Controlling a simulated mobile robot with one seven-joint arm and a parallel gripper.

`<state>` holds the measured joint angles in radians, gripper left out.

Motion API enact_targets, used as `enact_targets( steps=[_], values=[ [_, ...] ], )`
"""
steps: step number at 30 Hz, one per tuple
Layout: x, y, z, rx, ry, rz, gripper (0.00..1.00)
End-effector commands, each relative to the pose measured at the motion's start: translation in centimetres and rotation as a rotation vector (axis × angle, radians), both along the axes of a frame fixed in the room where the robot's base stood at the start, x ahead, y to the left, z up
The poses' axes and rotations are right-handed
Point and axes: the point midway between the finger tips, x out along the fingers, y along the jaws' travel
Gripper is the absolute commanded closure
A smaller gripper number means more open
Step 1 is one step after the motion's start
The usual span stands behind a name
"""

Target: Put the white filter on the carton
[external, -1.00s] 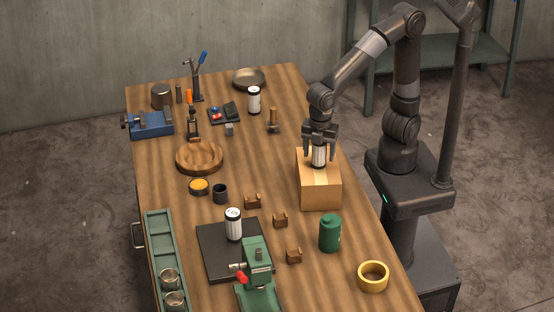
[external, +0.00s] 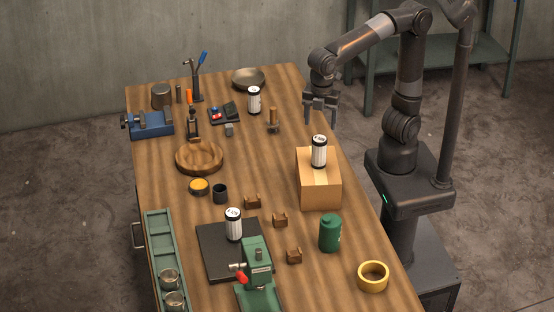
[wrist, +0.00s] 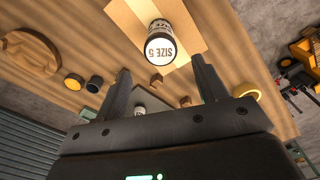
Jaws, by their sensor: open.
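A white filter (external: 319,152) with black ends stands upright on top of the cardboard carton (external: 320,190), on the right side of the bench. My gripper (external: 320,118) is open and empty, above and behind the carton, apart from the filter. Its two fingers also show in the wrist view (wrist: 162,82). Two similar white filters are in view: one (external: 254,100) near the back of the bench and one (external: 233,224) on the black mat (external: 215,262).
A round wooden piece (external: 199,157) and a green press (external: 257,280) are to the left. The bench between the carton and wooden piece is mostly clear.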

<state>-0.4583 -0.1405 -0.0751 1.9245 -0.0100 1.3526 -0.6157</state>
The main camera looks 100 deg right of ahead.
Motion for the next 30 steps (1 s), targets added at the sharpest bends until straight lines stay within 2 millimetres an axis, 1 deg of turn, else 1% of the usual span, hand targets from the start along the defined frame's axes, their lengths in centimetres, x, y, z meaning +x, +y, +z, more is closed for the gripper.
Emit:
enact_targets(
  steps=[2, 4, 8, 9, 12, 15, 18, 21, 24, 30],
  values=[
    [-0.5, -0.9, 0.0, 0.009, -0.017, -0.040, 0.34],
    [-1.2, -2.2, 0.0, 0.025, -0.047, -0.106, 0.34],
    [-3.3, -5.6, -0.3, 0.068, -0.130, -0.296, 0.34],
    [-4.1, -6.6, -0.6, 0.083, -0.159, -0.361, 0.34],
    [-6.0, -8.9, -1.3, 0.123, -0.232, -0.523, 0.34],
    [-7.9, -10.9, -2.3, 0.161, -0.302, -0.678, 0.34],
    [-9.5, -12.3, -3.3, 0.195, -0.362, -0.807, 0.34],
    [-10.6, -13.2, -4.2, 0.221, -0.407, -0.901, 0.34],
    [-11.2, -13.7, -4.7, 0.238, -0.434, -0.957, 0.34],
    [-11.5, -14.0, -5.0, 0.246, -0.446, -0.985, 0.34]
  ],
)
